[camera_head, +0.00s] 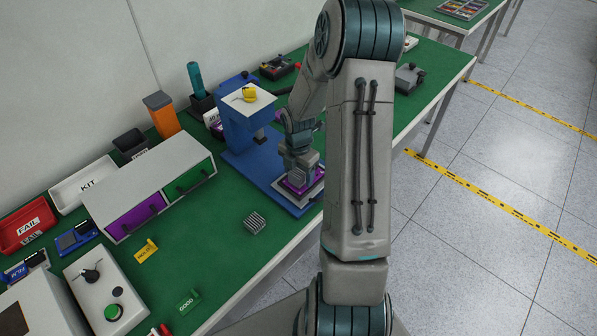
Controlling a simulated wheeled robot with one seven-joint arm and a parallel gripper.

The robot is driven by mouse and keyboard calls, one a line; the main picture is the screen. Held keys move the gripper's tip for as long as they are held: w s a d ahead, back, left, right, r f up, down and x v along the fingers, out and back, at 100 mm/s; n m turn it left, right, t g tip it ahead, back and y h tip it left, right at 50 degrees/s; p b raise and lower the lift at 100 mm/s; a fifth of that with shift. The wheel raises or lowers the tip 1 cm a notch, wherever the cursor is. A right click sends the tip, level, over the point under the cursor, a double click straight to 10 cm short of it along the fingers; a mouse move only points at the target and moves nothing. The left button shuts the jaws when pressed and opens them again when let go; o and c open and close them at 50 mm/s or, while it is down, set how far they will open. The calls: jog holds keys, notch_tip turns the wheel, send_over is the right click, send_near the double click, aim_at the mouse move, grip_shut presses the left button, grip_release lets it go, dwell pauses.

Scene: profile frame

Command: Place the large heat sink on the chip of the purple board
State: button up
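A purple board (291,186) lies on the pale plate at the base of the blue press (250,150). My gripper (299,170) points down right over this board. A small grey ribbed block (297,177), which looks like a heat sink, shows at the fingertips, on or just above the board. The fingers are too small and too hidden to tell whether they grip it. The board's chip is hidden. Another grey finned heat sink (255,222) lies loose on the green table (225,245), left of the press. I cannot tell which heat sink is larger.
A grey cabinet with purple and green drawers (136,217) stands left of the press. A white KIT tray (88,185), a red FAIL bin (27,225) and a control box with a green button (113,312) are farther left. Table around the loose heat sink is clear.

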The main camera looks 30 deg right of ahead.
notch_tip(320, 180, up, 14)
jog(key=shift+b, duration=0.4)
jog(key=shift+f, duration=0.1)
dwell(0.5)
